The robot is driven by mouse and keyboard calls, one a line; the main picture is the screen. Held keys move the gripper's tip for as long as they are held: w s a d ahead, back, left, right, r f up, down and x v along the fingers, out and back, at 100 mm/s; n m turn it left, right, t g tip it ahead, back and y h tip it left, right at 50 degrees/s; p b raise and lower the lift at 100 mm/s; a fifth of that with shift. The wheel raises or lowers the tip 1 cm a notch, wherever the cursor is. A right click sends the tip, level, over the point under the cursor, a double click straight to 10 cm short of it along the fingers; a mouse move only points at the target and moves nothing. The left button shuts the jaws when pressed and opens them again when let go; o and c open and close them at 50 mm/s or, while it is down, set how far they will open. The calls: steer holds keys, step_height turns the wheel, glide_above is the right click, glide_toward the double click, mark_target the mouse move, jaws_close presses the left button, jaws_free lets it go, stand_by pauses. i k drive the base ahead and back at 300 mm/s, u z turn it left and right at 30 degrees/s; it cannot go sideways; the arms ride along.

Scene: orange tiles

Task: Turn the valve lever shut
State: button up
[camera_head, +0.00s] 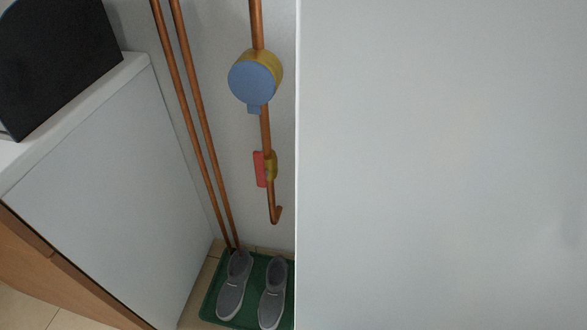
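The pipe (266,130) ends in a short hook below the valve. My gripper is not in view.
A large pale panel (440,165) fills the right half, close beside the valve. A white cabinet (100,190) with a dark box (55,60) on top stands left. Two more copper pipes (190,110) run down the wall. Grey shoes (235,285) stand on a green mat (254,312).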

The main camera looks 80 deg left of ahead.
mark_target(262, 174)
steer(key=k, duration=0.4)
steer(key=u, duration=2.45)
steer(key=k, duration=0.25)
steer(key=u, duration=0.25)
steer(key=i, duration=0.4)
steer(key=k, duration=0.65)
steer(key=z, duration=0.55)
steer(key=i, duration=0.4)
steer(key=u, duration=0.1)
